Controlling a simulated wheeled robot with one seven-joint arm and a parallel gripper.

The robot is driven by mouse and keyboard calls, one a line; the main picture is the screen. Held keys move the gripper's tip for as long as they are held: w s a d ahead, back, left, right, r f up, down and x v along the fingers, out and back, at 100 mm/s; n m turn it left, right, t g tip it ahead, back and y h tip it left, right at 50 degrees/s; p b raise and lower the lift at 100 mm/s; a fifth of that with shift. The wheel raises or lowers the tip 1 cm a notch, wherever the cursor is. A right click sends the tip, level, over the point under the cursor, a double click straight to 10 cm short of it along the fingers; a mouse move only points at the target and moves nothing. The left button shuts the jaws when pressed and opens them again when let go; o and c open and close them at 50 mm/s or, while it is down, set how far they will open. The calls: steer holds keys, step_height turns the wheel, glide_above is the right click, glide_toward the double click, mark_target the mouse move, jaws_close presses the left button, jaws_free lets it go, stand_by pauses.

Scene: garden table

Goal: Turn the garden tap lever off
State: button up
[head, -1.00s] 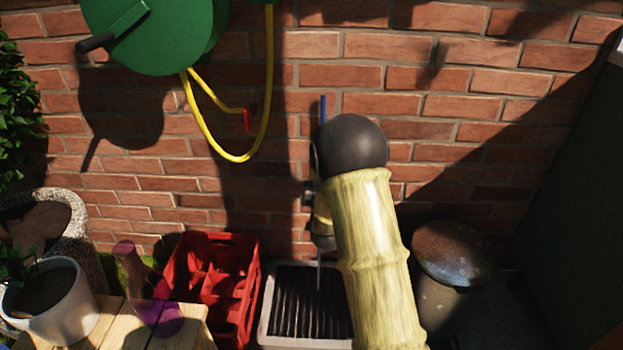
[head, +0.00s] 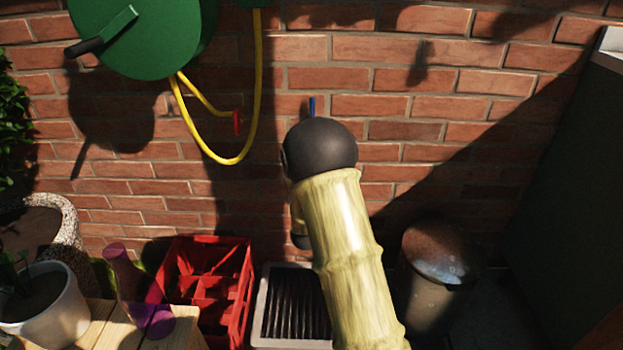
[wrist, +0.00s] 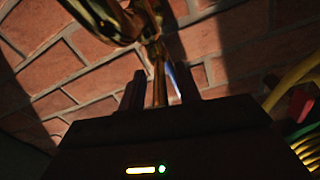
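The tap's blue lever (head: 312,106) sticks up against the brick wall, just above the dark round joint of my arm. The rest of the tap is hidden behind my arm in the head view. In the wrist view the brass tap (wrist: 155,52) is at the top middle, and the blue lever (wrist: 172,78) shows as a thin bright strip. My gripper (wrist: 158,86) has its two dark fingers apart, with the brass stem and blue strip showing in the gap between them. Whether a finger touches the lever cannot be told. The head view hides my gripper behind the arm.
A green hose reel (head: 145,35) with a yellow hose (head: 258,90) hangs upper left. A red crate (head: 207,295) and a drain grate (head: 257,310) stand below. A dark-lidded bin (head: 440,255) stands right. A purple bottle (head: 130,275) and white pot (head: 50,310) are at lower left.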

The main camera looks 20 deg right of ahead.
steer(key=shift+s, duration=0.1)
steer(key=p+v, duration=0.8)
steer(key=v, duration=0.7)
steer(key=shift+s+r+p, duration=0.1)
steer(key=shift+s+p, duration=0.05)
steer(key=shift+p, duration=0.85)
steer(key=p+v, duration=0.2)
steer(key=p, duration=0.2)
